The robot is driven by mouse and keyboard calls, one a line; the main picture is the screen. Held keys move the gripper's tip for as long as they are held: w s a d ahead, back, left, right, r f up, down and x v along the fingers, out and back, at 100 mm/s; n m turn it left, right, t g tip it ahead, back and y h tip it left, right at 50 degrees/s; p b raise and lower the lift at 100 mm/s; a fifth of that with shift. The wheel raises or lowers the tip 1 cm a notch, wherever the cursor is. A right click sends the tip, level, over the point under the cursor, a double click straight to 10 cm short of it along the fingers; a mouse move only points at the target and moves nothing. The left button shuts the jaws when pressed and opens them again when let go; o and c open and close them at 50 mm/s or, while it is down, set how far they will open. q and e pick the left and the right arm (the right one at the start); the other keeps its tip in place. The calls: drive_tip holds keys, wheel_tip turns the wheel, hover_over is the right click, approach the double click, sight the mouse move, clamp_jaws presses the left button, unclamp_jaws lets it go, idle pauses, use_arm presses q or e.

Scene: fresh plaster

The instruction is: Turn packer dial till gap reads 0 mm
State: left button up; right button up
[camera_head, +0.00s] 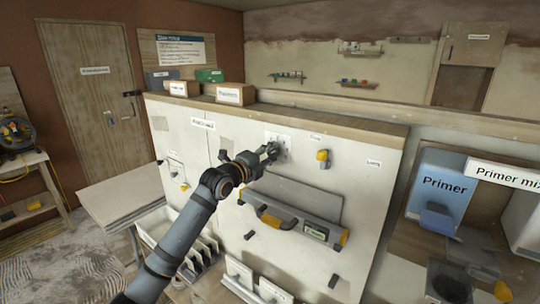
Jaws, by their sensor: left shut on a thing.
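A pale plate (284,137) is fixed on the upper part of the white upright panel. My left gripper (272,151) reaches up to it from the lower left and is shut on a small knob there, which I take to be the packer dial; the fingers hide most of it. Below, a long grey bar (290,219) with yellow ends is mounted on the panel. It carries a small label or display (315,232), too small to read. My right gripper is not in view.
A yellow knob (322,156) sits right of the gripper on the panel. Boxes stand on the panel's top ledge (300,116). A blue Primer box (445,182) is at the right. A pale table (122,193) stands at the left.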

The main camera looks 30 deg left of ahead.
use_arm(q)
drive_tip(key=n, duration=0.5)
drive_tip(key=shift+n, duration=0.3)
drive_tip(key=n+p, duration=0.1)
drive_tip(key=n, duration=0.3)
drive_tip(key=shift+n, duration=0.3)
drive_tip(key=n+p, duration=0.1)
drive_tip(key=n, duration=0.3)
drive_tip(key=n+p, duration=0.1)
drive_tip(key=n, duration=0.3)
drive_tip(key=shift+n, duration=0.3)
drive_tip(key=shift+f, duration=0.1)
drive_tip(key=o, duration=1.2)
